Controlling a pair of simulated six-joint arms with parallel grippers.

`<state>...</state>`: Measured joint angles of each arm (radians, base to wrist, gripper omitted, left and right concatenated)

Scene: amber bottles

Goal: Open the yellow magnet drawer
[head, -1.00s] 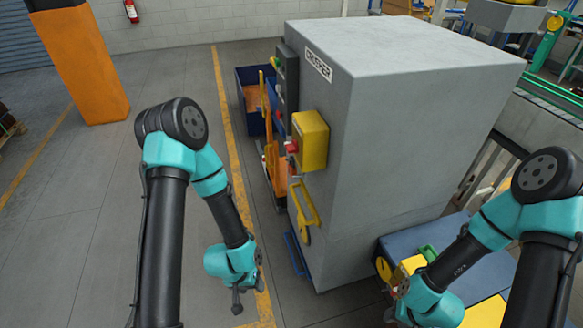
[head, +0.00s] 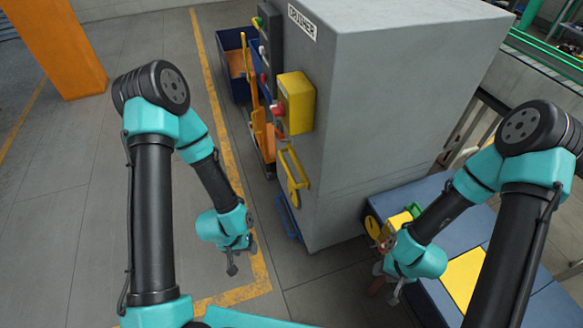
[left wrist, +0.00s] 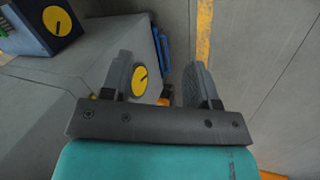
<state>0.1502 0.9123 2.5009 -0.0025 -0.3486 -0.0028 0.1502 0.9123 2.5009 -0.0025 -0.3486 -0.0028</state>
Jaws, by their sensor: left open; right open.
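A yellow handle (head: 293,168) stands out from the side of the grey crusher cabinet (head: 400,110), with a yellow disc (head: 293,192) by it. No open drawer shows; I cannot tell which yellow part is the magnet drawer. My left gripper (head: 232,264) is empty and left of the cabinet, apart from the handle. In the left wrist view its two fingers (left wrist: 160,88) are spread, with a yellow disc (left wrist: 140,80) between them beyond. My right gripper (head: 385,287) is open at the left edge of the blue unit (head: 408,196); its fingertips are small and partly hidden.
A yellow box (head: 297,103) with a red button juts from the cabinet above the handle. The blue unit carries a yellow panel (head: 464,282) and a yellow block. A blue bin (head: 233,80) stands behind. Bare floor (head: 70,200) lies to the left.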

